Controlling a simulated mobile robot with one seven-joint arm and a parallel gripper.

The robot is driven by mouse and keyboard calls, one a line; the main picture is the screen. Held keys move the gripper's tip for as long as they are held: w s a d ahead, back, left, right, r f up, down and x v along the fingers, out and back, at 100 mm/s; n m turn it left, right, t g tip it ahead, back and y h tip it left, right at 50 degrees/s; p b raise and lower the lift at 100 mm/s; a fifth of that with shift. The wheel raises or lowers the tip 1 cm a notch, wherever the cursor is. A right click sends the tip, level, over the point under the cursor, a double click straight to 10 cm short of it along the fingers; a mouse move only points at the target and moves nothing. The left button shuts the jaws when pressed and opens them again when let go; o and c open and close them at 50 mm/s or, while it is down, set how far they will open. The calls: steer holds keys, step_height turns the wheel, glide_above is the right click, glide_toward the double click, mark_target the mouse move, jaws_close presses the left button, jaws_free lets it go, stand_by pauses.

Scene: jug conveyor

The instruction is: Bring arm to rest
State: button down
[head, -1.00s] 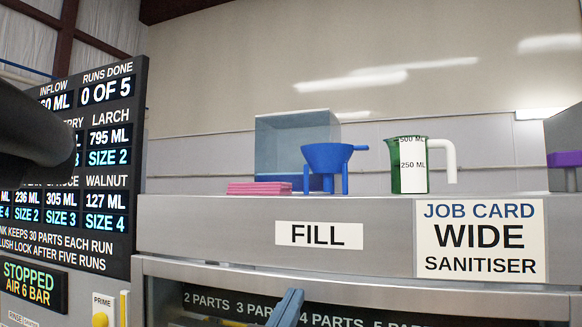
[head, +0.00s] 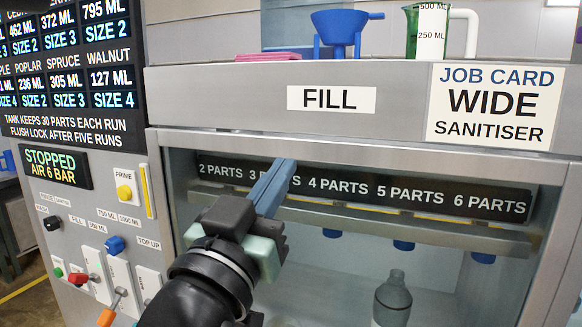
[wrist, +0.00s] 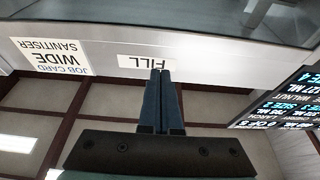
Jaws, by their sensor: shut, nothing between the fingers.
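My gripper (head: 282,172) is in the middle of the head view, in front of the filling machine. Its blue fingers are pressed together and point up toward the panel above the window, with nothing between them. It also shows in the wrist view (wrist: 163,75), its closed fingers reaching toward the FILL label (wrist: 147,62). My gripper overlaps part of the dark strip of parts labels (head: 400,190). I cannot tell from these frames whether the fingers touch the machine.
A blue funnel (head: 338,22), a pink cloth (head: 268,57) and a green jug (head: 412,30) stand on the top ledge. A clear bottle (head: 393,296) stands behind the window. Levers (head: 120,272) and a yellow PRIME button (head: 124,192) are at left. The board reads STOPPED (head: 55,165).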

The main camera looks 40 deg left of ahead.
steer(key=shift+s+d+f, duration=0.1)
steer(key=shift+s+f, duration=0.05)
steer(key=shift+s, duration=0.25)
steer(key=s+d+r+m+t+h, duration=0.1)
steer(key=d+r, duration=0.3)
steer(key=d, duration=0.4)
steer(key=s+d+r+m+t+h, duration=0.1)
steer(key=d+r+t+h, duration=0.2)
steer(key=d, duration=0.5)
steer(key=s+d+r+m+t+h, duration=0.1)
steer(key=d+r+t+h, duration=0.1)
steer(key=d+r, duration=0.3)
steer(key=d, duration=0.4)
steer(key=shift+s+r, duration=0.25)
steer(key=shift+r, duration=0.05)
